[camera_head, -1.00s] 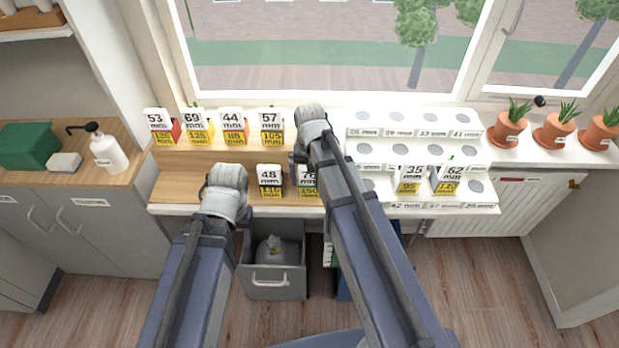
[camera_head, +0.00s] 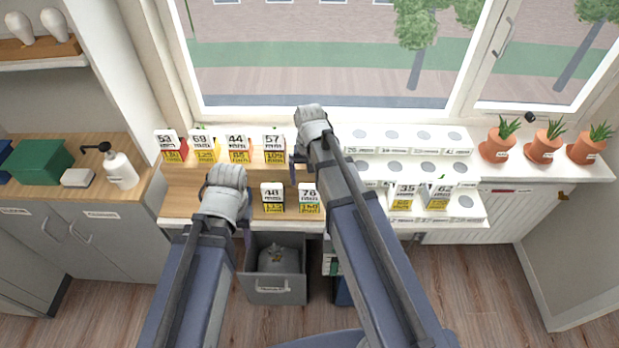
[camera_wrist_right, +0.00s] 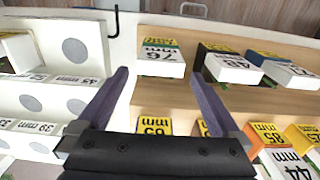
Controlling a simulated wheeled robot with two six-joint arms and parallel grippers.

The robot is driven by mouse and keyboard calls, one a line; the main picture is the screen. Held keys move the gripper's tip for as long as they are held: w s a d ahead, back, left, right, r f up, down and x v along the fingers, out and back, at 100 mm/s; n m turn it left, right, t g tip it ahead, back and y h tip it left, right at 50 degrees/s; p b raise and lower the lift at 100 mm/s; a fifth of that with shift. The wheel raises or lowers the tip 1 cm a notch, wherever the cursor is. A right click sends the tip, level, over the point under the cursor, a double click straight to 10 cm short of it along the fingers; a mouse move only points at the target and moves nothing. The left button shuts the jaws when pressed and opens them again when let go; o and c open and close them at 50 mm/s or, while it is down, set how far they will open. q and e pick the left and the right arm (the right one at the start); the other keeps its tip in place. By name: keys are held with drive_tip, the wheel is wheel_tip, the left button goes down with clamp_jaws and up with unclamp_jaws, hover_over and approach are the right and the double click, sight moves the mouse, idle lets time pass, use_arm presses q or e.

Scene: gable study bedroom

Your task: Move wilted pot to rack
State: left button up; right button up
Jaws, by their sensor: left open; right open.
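Several small pots with white-and-yellow size labels stand on the wooden stepped shelf. A back row includes the 57 mm pot (camera_head: 274,148); in front are the 48 mm pot (camera_head: 272,198) and a pot reading 76 or 78 mm (camera_head: 309,198). In the right wrist view, the 76 mm pot (camera_wrist_right: 160,57) lies beyond my fingers. I cannot tell which pot is wilted. The white stepped rack (camera_head: 380,151) has round, labelled slots and holds two pots, 35 and 62 mm. My right gripper (camera_head: 297,168) is open and empty above the shelf; it also shows in its wrist view (camera_wrist_right: 157,85). My left gripper (camera_head: 243,215) is open at the shelf's front.
Three potted succulents (camera_head: 497,146) stand on the sill at right. A soap dispenser (camera_head: 121,170) and green box (camera_head: 42,162) stand on the left counter. An open grey drawer (camera_head: 276,289) with a bag is below the shelf. The window is behind.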

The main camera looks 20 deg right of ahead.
use_arm(q)
wheel_tip(320, 180, up, 4)
drive_tip(key=p, duration=0.3)
drive_tip(key=shift+r, duration=0.1)
use_arm(e)
wheel_tip(320, 180, up, 4)
drive_tip(key=shift+r, duration=0.1)
drive_tip(key=s+a+n+h, duration=0.1)
drive_tip(key=s+a+n, duration=0.6)
drive_tip(key=s+a, duration=0.3)
drive_tip(key=s, duration=0.4)
drive_tip(key=shift+s+a, duration=0.2)
drive_tip(key=shift+a, duration=0.05)
use_arm(q)
drive_tip(key=shift+d, duration=0.1)
